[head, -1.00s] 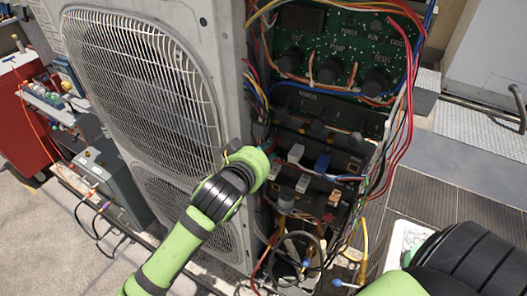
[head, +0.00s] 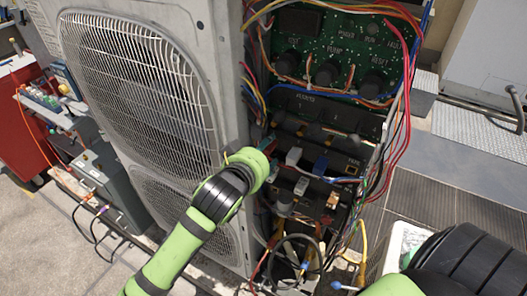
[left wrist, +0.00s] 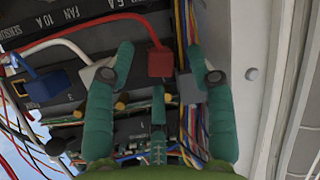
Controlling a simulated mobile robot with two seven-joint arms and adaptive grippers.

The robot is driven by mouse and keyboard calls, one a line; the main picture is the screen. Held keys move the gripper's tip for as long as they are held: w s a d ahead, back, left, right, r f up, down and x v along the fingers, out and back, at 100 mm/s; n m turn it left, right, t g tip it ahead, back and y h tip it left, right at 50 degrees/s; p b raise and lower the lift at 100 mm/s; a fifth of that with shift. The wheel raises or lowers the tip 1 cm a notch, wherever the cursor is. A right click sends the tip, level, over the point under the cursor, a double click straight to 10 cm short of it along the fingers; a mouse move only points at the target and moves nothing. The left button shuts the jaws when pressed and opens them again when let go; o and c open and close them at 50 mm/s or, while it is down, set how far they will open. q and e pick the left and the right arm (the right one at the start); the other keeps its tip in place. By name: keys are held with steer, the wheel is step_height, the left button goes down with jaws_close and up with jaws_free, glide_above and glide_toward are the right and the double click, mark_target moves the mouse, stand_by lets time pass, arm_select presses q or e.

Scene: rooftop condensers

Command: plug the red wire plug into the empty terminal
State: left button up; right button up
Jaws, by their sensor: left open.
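In the left wrist view the red wire plug (left wrist: 161,62) sits between the teal fingers of my left gripper (left wrist: 160,60), near their tips. Its red wire loops off to the left. The fingers stand apart on both sides of it, not closed on it. In the head view the left gripper (head: 266,150) is at the panel's left edge and its wrist hides the red plug. A dark socket with an orange rim, which looks empty, shows in the wrist view (left wrist: 20,88) and beside the blue plug in the head view (head: 351,170). The right gripper is not in view.
A white plug (left wrist: 98,72) and a blue plug (left wrist: 48,86) sit in the same row, the white one close to a finger. Loose wires (head: 392,140) hang along the panel's right side. The condenser casing (head: 232,90) stands close at the left.

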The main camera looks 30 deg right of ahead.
arm_select(q)
steer(key=shift+a, duration=0.1)
